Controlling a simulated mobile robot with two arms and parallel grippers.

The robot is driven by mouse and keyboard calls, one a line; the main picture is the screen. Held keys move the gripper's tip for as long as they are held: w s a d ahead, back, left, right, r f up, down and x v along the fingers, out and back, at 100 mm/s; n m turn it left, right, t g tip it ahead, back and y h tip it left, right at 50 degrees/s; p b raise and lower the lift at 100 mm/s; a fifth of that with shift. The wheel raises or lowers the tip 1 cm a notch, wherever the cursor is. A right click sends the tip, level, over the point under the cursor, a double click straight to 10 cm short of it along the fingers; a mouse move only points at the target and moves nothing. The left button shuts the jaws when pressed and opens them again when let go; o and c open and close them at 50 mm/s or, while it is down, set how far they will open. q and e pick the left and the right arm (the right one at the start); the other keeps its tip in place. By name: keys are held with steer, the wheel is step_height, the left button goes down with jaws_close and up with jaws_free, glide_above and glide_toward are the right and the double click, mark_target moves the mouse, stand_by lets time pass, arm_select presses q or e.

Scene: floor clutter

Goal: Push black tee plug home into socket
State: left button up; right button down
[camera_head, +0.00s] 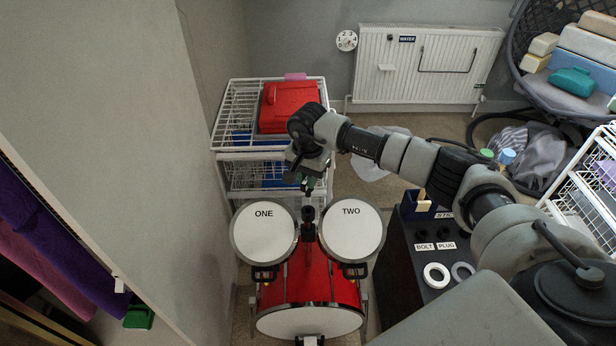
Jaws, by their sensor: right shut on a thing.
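My right gripper (307,182) reaches in from the right and points down above the gap between two small drums marked ONE and TWO. It is shut on a small dark piece, which I take to be the black tee plug; the fingers and the small scale hide most of it. Just below stands a dark upright post (308,228) on top of the red drum (308,278); the socket seems to be there, but its opening is not clear. I cannot tell whether plug and socket touch. My left gripper is out of view.
Drum ONE (264,232) and drum TWO (342,230) flank the post closely. A white wire rack (232,165) with a red case (288,106) stands behind. A dark box labelled BOLT and PLUG (404,262) is at right, with rings on top. A wall rises at left.

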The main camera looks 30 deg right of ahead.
mark_target(308, 196)
steer(key=shift+f+b, duration=1.85)
steer(key=shift+f, duration=0.6)
steer(key=shift+b, duration=0.55)
steer(key=shift+f+b, duration=1.75)
steer(key=shift+f, duration=0.25)
steer(key=c, duration=1.6)
jaws_free()
steer(key=o, duration=0.6)
steer(key=shift+c, duration=0.2)
step_height(308, 196, up, 11)
steer(key=shift+f, duration=0.1)
